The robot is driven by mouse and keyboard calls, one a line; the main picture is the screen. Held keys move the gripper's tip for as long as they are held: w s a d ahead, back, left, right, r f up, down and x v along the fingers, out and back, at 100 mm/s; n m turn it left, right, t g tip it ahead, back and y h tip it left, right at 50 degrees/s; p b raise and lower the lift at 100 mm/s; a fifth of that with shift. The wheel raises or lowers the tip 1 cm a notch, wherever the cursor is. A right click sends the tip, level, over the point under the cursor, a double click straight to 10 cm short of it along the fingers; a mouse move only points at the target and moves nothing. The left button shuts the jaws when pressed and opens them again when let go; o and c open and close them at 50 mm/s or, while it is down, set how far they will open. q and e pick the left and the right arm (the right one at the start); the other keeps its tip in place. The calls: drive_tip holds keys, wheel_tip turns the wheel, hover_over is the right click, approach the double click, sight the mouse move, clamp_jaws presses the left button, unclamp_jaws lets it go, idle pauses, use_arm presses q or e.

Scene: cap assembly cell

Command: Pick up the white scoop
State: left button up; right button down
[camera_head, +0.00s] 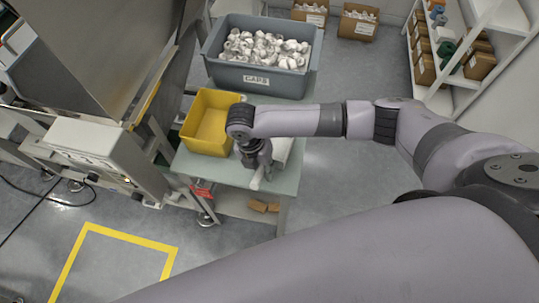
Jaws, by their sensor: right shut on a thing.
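The white scoop (257,179) shows in the head view at the front of the small grey-green table, partly hidden by my right gripper and wrist. My right gripper (257,168) reaches down over the table and is shut on the scoop. Part of a white shape shows to the right behind the gripper; whether it belongs to the scoop I cannot tell. Whether the scoop touches the tabletop is not clear. My left gripper does not show.
A yellow bin (207,122) stands left of my right wrist on the table (213,170). A grey tote (262,78) labelled CAPS, full of white caps, stands behind. A metal machine (95,50) is at left. Shelves (485,20) with boxes stand at right. Yellow floor marking (128,237) lies in front.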

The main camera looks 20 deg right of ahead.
drive_tip(key=shift+r, duration=0.1)
wheel_tip(320, 180, up, 20)
drive_tip(key=shift+b, duration=0.45)
idle(1.3)
